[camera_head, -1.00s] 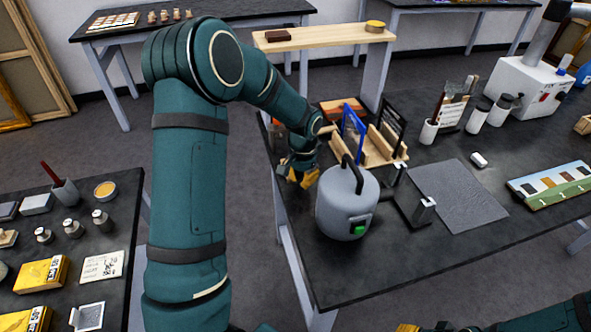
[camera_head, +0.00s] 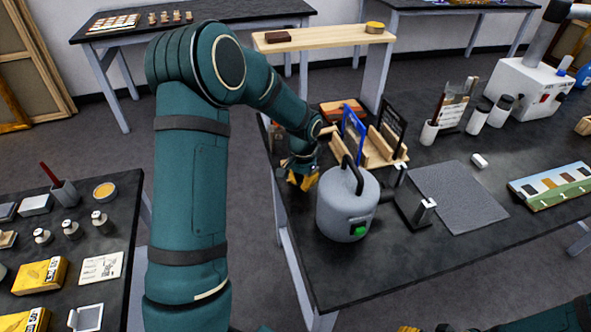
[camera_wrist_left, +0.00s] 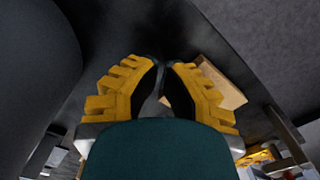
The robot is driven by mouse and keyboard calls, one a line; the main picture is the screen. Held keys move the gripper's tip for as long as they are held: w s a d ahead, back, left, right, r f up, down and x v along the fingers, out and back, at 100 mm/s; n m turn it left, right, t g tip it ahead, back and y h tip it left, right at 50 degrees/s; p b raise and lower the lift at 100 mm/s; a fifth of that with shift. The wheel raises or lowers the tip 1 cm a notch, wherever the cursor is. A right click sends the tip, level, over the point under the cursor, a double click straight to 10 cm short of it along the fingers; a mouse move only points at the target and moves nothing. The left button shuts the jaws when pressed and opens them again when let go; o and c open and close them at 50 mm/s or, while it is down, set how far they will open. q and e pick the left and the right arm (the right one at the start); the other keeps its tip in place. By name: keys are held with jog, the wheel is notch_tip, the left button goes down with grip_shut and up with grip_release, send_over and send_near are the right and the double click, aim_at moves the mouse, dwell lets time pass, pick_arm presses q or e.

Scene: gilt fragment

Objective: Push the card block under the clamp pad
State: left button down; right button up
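My left gripper (camera_head: 302,180) is low over the left part of the worktable, just behind and left of a grey canister. In the left wrist view its two yellow fingers (camera_wrist_left: 165,66) are drawn together, with no object visible between them. A black stand with a silver top (camera_head: 414,206), right of the canister, may be the clamp; I cannot make out its pad. I cannot pick out the card block with certainty. A yellow part at the bottom edge (camera_head: 409,328) appears to belong to my right gripper, mostly cut off.
The grey canister (camera_head: 345,205) with a handle and green button stands close to my left gripper. A wooden rack (camera_head: 378,150) with upright panels is behind it. A grey mat (camera_head: 458,198) lies bare to the right. The table's left edge is near my gripper.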

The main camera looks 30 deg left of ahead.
pick_arm(q)
jog(key=shift+w+a+p, duration=0.4)
jog(key=shift+w+a, duration=0.95)
jog(key=shift+a, duration=0.25)
jog(key=shift+w+a+p, duration=0.4)
jog(key=shift+w+a, duration=1)
jog(key=shift+a, duration=0.2)
jog(key=shift+w+a+p, duration=0.4)
jog(key=shift+w+a, duration=0.95)
jog(key=shift+a, duration=0.25)
dwell(0.8)
jog(key=shift+w+a+r, duration=0.15)
jog(key=shift+a, duration=0.1)
